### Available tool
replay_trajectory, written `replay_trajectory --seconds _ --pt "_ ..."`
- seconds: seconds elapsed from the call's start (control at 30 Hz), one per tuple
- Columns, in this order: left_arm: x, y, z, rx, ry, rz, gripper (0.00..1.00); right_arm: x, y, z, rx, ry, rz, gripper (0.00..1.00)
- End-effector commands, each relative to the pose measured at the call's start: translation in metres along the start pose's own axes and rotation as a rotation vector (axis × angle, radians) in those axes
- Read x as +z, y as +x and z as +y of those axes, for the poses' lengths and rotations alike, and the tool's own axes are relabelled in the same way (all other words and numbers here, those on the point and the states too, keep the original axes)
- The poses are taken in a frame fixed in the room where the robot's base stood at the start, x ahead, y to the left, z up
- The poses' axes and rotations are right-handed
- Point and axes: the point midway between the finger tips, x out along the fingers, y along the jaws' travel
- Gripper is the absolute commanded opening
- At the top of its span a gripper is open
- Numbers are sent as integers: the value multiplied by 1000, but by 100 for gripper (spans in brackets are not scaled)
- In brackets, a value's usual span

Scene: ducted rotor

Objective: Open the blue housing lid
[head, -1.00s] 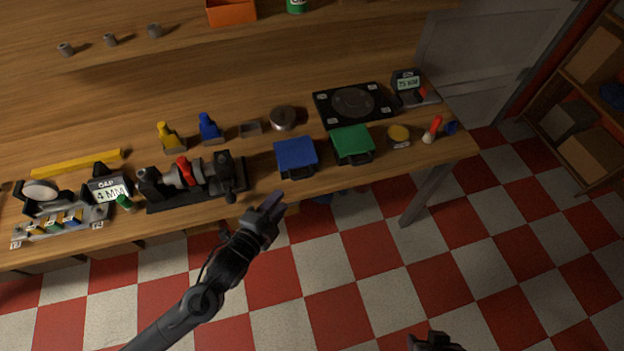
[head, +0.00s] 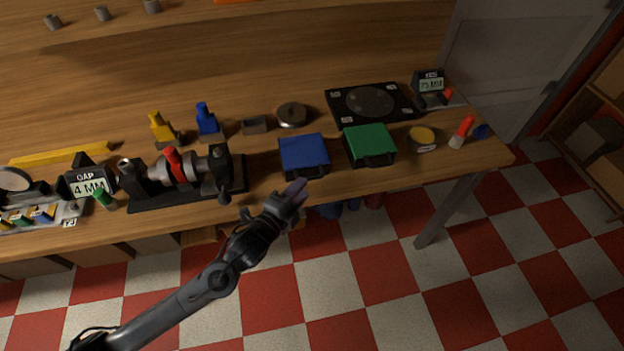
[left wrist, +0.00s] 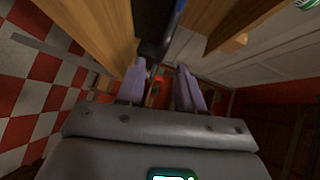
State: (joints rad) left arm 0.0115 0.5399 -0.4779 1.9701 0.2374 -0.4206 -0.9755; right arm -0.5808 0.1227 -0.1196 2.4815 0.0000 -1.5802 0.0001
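The blue housing (head: 303,152) sits on the wooden bench near its front edge, with its blue lid closed. A dark handle is on its front side. My left gripper (head: 295,190) is just in front of and below that handle. In the left wrist view its two purple fingers (left wrist: 161,88) are apart with nothing gripped. A dark part (left wrist: 152,28) and a thin strip of blue show beyond the fingertips; I cannot tell whether they touch it. My right gripper is not in view.
A green case (head: 369,144) stands close on the right of the blue one. A black clamp fixture (head: 185,180) with a red part stands to the left. A small grey tray (head: 255,125) and a round metal disc (head: 292,114) lie behind. The floor in front is clear.

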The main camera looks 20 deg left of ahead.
Motion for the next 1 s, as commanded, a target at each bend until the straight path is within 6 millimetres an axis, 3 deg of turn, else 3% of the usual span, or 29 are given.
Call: replay_trajectory --seconds 0.2,0.4,0.83,1.0 --pt "0 36 0 -2 -1 1 36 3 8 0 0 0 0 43" --pt "0 55 1 0 -1 0 36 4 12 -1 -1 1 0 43" --pt "0 62 0 1 0 1 36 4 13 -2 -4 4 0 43" --pt "0 62 0 1 0 1 12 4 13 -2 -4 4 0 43"
